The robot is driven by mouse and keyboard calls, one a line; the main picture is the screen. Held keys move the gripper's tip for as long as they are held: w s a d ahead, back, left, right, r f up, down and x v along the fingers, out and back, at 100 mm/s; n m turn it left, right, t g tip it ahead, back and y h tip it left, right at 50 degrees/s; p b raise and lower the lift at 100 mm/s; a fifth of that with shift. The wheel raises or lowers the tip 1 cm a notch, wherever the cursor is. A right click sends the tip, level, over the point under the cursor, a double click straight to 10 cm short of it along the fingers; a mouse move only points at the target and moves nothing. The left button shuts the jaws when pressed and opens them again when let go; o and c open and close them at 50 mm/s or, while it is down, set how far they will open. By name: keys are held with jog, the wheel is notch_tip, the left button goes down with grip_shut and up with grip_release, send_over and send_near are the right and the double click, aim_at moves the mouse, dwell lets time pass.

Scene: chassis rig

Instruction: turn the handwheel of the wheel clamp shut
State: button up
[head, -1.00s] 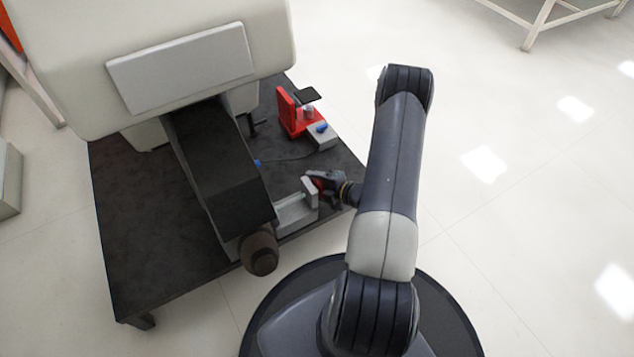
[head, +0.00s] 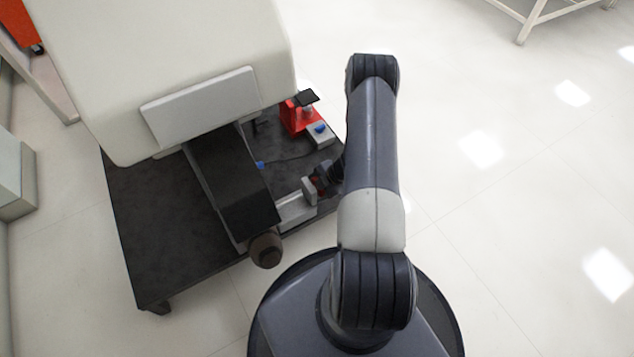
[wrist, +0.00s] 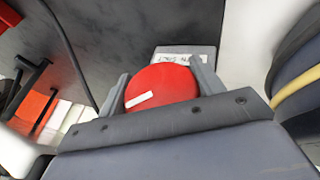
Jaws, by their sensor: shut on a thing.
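The wheel clamp is a light grey block (head: 296,207) near the front right edge of the dark table, beside the black sloped part. Its red handwheel (wrist: 160,86) fills the space between my fingers in the wrist view, and a white bar mark on it slants slightly up to the right. My gripper (wrist: 162,92) is shut on the handwheel, with one grey finger on either side of it. In the head view my gripper (head: 322,178) is small and dark at the clamp's right end, and hides most of the wheel. A grey plate with lettering (wrist: 184,54) shows behind the wheel.
A red fixture (head: 297,115) with a grey box and blue button (head: 320,129) stands farther back on the table (head: 180,220). A cable runs over the tabletop. A brown round knob (head: 265,251) juts at the front. The floor to the right is clear.

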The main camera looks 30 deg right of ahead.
jog(key=shift+s, duration=0.1)
dwell(0.6)
jog(key=o, duration=1)
jog(key=p+v, duration=0.4)
jog(key=v, duration=0.6)
jog(key=shift+r, duration=0.4)
jog(key=shift+d, duration=0.15)
